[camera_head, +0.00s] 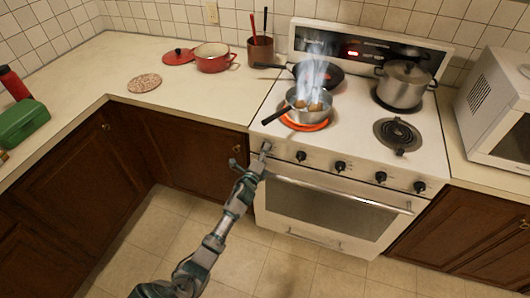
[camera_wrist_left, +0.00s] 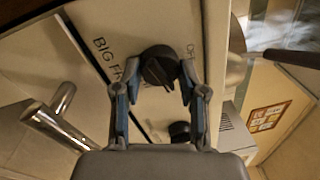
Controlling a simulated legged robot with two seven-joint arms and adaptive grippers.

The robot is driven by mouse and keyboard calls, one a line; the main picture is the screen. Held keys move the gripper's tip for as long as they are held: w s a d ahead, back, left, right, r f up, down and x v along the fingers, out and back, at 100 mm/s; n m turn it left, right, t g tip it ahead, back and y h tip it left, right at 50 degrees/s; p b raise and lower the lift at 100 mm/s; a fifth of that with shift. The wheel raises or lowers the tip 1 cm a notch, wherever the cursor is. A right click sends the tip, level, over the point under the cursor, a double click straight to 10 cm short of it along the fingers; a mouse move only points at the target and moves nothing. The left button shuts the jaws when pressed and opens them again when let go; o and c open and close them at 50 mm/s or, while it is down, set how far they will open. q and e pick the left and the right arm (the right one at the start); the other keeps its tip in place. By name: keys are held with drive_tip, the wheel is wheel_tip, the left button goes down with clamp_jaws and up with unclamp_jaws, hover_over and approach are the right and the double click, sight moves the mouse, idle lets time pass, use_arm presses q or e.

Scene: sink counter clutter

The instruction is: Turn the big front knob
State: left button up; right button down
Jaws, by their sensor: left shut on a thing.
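The big front knob (camera_wrist_left: 159,64) is round and black, on the stove's white front panel. Part of a printed label beginning "BIG" shows beside it in the left wrist view. My left gripper (camera_head: 264,152) reaches the left end of the panel in the head view and largely hides this knob there. In the left wrist view my left gripper (camera_wrist_left: 159,77) has its two fingertips on either side of the knob, shut on it. My right gripper is not in view.
A smoking pan (camera_head: 310,104) sits on the glowing front left burner (camera_head: 304,126). Several other black knobs line the panel, the nearest one (camera_head: 301,156) to the right. The oven handle (camera_head: 335,193) runs below. A steel pot (camera_head: 404,86) stands at the back right.

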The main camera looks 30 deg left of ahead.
use_arm(q)
drive_tip(key=n, duration=0.3)
drive_tip(key=shift+y, duration=0.3)
drive_tip(key=shift+f+n, duration=0.1)
drive_tip(key=shift+n, duration=1.2)
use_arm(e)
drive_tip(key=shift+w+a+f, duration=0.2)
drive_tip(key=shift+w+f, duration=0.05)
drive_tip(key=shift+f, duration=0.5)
use_arm(q)
drive_tip(key=shift+n, duration=0.3)
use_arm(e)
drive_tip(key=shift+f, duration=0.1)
use_arm(q)
drive_tip(key=shift+f, duration=0.1)
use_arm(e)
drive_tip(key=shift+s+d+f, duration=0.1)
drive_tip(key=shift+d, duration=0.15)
